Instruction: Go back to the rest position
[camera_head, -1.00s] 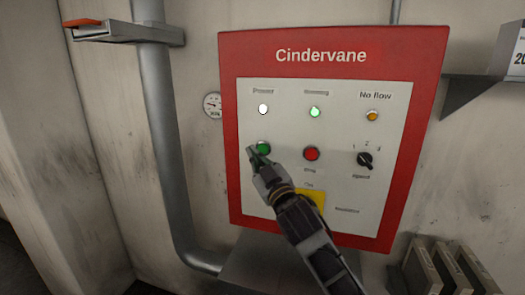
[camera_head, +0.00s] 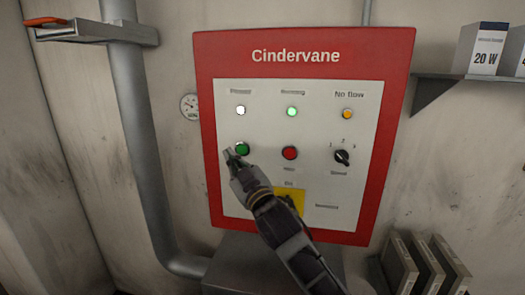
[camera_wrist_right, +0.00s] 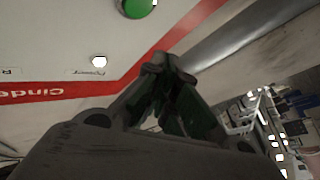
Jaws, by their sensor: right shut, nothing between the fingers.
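The red-framed Cindervane control panel (camera_head: 300,215) is on the wall ahead. My right gripper (camera_head: 232,157) is in front of it, at the lower left of the green button (camera_head: 242,149). In the right wrist view the fingertips (camera_wrist_right: 166,70) are together with nothing held. The green button (camera_wrist_right: 138,6) shows there at the top edge, apart from the fingertips. My right forearm hides part of the yellow plate (camera_head: 290,200) low on the panel. My left gripper is not in view.
The panel has a white lamp (camera_head: 240,110), a green lamp (camera_head: 292,112), an amber lamp (camera_head: 347,114), a red button (camera_head: 290,153) and a black selector (camera_head: 342,157). A grey pipe (camera_head: 140,130) runs down at the left. A shelf (camera_head: 440,82) juts out at the right.

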